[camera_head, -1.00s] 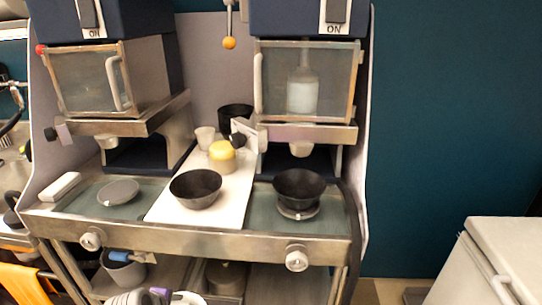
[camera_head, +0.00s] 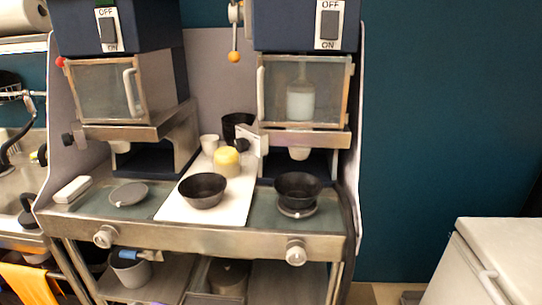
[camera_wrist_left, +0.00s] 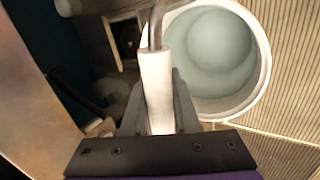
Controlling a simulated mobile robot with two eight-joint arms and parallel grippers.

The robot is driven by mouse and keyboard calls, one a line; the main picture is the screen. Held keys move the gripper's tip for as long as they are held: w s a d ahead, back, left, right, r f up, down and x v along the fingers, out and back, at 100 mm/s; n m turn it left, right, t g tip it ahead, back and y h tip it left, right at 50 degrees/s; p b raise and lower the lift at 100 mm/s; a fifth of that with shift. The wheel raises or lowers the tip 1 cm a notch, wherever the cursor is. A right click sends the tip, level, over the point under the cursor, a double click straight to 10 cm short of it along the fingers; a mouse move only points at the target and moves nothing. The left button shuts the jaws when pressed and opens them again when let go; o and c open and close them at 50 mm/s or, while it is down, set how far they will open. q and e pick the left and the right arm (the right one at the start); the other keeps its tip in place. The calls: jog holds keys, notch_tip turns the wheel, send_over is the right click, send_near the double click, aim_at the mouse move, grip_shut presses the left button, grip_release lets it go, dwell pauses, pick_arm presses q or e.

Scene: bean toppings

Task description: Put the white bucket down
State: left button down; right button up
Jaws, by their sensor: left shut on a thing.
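The white bucket (camera_wrist_left: 264,65) shows at the upper right of the left wrist view, with a round white rim and a pale grey-green inside. My left gripper (camera_wrist_left: 158,100) is shut on the bucket's white handle grip (camera_wrist_left: 157,80), with thin metal wire running up from it. The bucket hangs or rests beside the fingers; whether it touches a surface below, I cannot tell. In the head view neither gripper shows.
A ribbed tan surface (camera_wrist_left: 296,60) lies around the bucket. The head view shows a two-machine counter with black bowls (camera_head: 203,190) (camera_head: 297,188) on top, a grey bucket (camera_head: 130,270) on its lower shelf, and a white chest (camera_head: 510,255) at right.

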pick_arm(q)
jog(key=w+d+m+g+h+p, duration=0.1)
jog(key=m+p, duration=0.1)
jog(key=m, duration=0.2)
jog(key=w+d+f+m+g+h+p, duration=0.1)
jog(key=d+m+g+h+p, duration=0.1)
jog(key=m, duration=0.2)
jog(key=w+d+m+g+h+p, duration=0.1)
jog(key=d+m+h+p, duration=0.1)
jog(key=m, duration=0.2)
jog(key=shift+w+f+p, duration=0.2)
jog(key=shift+w+p, duration=0.05)
jog(key=shift+p, duration=0.1)
jog(key=m+g, duration=0.1)
jog(key=d+m+p, duration=0.1)
jog(key=m+g, duration=0.1)
jog(key=shift+w+d+f+m+g+h+p, duration=0.1)
jog(key=shift+d+f+m+g+h+p, duration=0.1)
jog(key=shift+d+m+g+h+p, duration=0.15)
jog(key=shift+a, duration=0.1)
